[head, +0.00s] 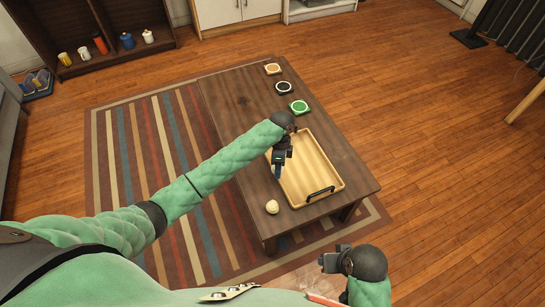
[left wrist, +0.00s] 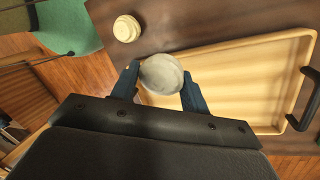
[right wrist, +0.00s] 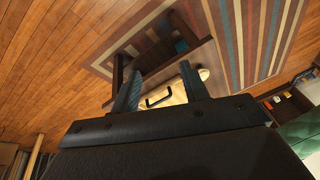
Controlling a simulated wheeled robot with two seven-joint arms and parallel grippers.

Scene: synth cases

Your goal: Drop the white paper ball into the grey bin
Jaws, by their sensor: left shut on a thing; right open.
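My left gripper (head: 277,170) is over the left side of the wooden tray on the low table. In the left wrist view its two fingers (left wrist: 161,88) are shut on a pale grey-white round thing, which looks like the white paper ball (left wrist: 161,72). The head view hides the ball behind the gripper. My right gripper (head: 327,262) is open and empty, off the table's near end; its spread fingers also show in the right wrist view (right wrist: 160,85). I see no grey bin in any view.
The wooden tray (head: 318,168) with black handles lies on the dark table (head: 235,100). A cream round thing (head: 272,207) sits beside the tray's near left corner. Several coasters (head: 299,106) lie towards the far end. A striped rug (head: 150,140) is underneath.

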